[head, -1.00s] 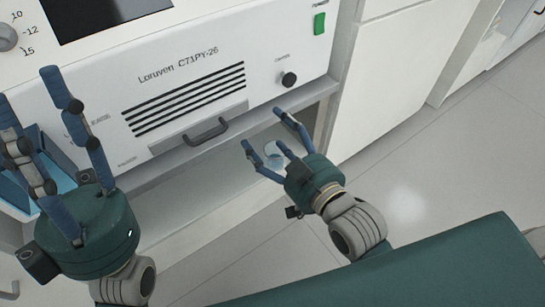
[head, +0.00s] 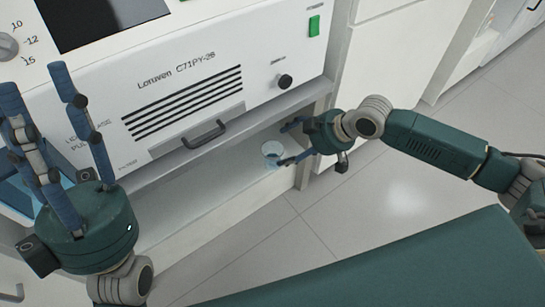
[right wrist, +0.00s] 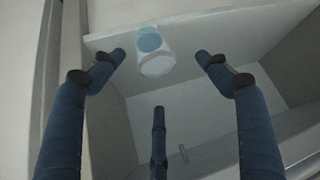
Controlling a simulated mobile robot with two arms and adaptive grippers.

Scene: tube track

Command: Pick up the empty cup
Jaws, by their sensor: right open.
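A small clear cup (head: 272,150) with a bluish tint stands on the white shelf (head: 222,185) under the machine. In the right wrist view the cup (right wrist: 156,58) is beyond the fingertips, between the two upper fingers. My right gripper (head: 286,144) is open, reaching in from the right with its fingers pointing left toward the cup. It holds nothing, and the wrist view shows a gap between fingers and cup. My left gripper (head: 34,78) is at the left with its fingers spread upward, open and empty.
The white machine (head: 165,75) with a dark handle (head: 204,134) overhangs the shelf. A blue tray (head: 14,200) is partly hidden behind my left gripper. A white cabinet side (head: 385,75) stands right of the shelf opening.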

